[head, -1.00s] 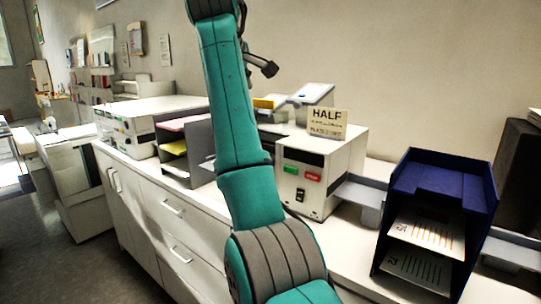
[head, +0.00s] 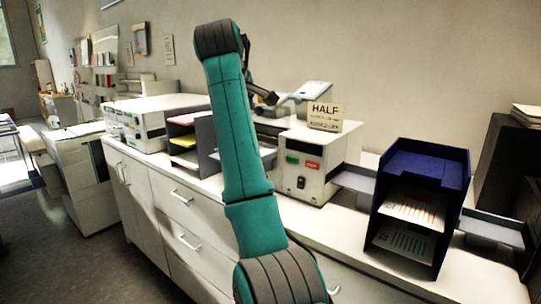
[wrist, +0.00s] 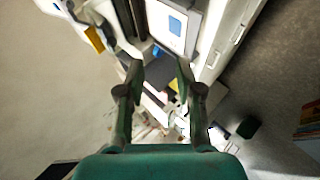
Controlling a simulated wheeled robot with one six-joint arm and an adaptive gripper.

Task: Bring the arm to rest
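My teal arm (head: 240,130) rises through the middle of the head view and folds over at a dark joint near the top. My gripper (head: 264,96) shows small and dark behind the arm, above the counter, partly hidden. In the wrist view my gripper (wrist: 158,74) has its two fingers spread apart. Nothing is held between them; counter equipment and floor show beyond.
A white counter (head: 345,233) with drawers runs across the view. On it stand a white machine (head: 302,180) with a "HALF" sign (head: 325,116), a dark blue tray stack (head: 428,165) holding printed sheets, and a grey sorter (head: 207,143). Open floor (head: 75,255) lies at the left.

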